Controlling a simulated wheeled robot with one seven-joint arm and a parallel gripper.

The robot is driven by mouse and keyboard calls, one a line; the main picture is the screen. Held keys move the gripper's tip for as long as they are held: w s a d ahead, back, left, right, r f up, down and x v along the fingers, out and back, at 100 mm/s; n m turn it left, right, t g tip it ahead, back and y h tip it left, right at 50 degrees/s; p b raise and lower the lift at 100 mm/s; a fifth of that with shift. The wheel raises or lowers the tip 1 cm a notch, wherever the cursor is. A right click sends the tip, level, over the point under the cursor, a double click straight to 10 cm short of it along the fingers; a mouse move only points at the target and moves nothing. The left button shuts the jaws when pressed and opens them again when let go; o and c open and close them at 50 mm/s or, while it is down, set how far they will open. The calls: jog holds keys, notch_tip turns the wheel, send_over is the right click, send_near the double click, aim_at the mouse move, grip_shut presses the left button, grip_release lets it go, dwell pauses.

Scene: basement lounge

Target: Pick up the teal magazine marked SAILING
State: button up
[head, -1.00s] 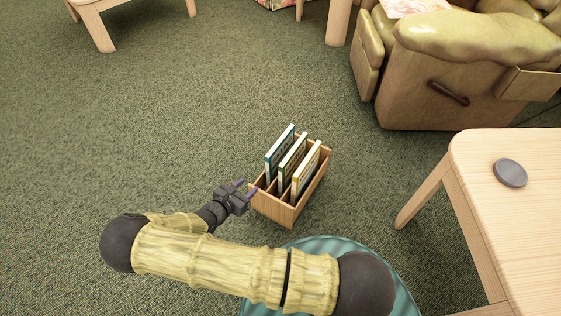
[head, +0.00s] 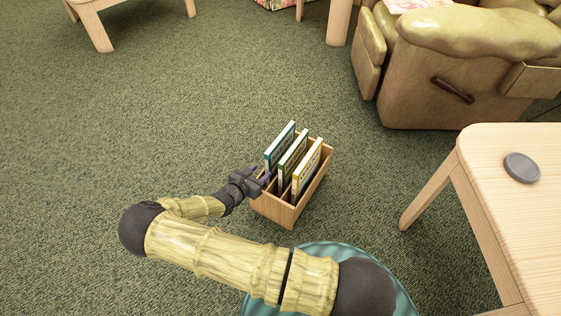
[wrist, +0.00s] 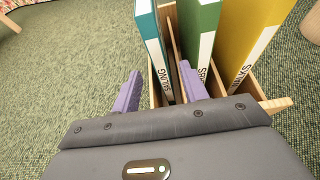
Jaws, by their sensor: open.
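The teal magazine (wrist: 151,40) stands upright in the left slot of a wooden rack (head: 284,212); its white spine reads as SAILING in the wrist view, partly cut off. It also shows in the head view (head: 280,147). My gripper (wrist: 158,85) is open, with one purple finger left of the teal magazine and the other to its right, near the wooden divider. The fingertips are at the near end of the magazine, and I cannot tell whether they touch it. In the head view my gripper (head: 264,178) is at the rack's left near corner.
A green magazine (wrist: 198,35) and a yellow magazine (wrist: 248,40) stand in the slots to the right. A wooden table (head: 530,225) with a grey disc (head: 521,167) is at right. An armchair (head: 430,85) stands behind. Open carpet lies to the left.

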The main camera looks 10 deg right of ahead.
aim_at(267, 165)
jog(key=b+x, duration=0.1)
jog(key=x, duration=0.1)
jog(key=shift+w+d+f, duration=0.15)
jog(key=shift+f, duration=0.05)
jog(key=shift+w+d+r, duration=0.1)
jog(key=shift+w, duration=0.05)
jog(key=b+x, duration=0.4)
jog(key=shift+w, duration=0.15)
jog(key=shift+w+d, duration=0.35)
grip_shut()
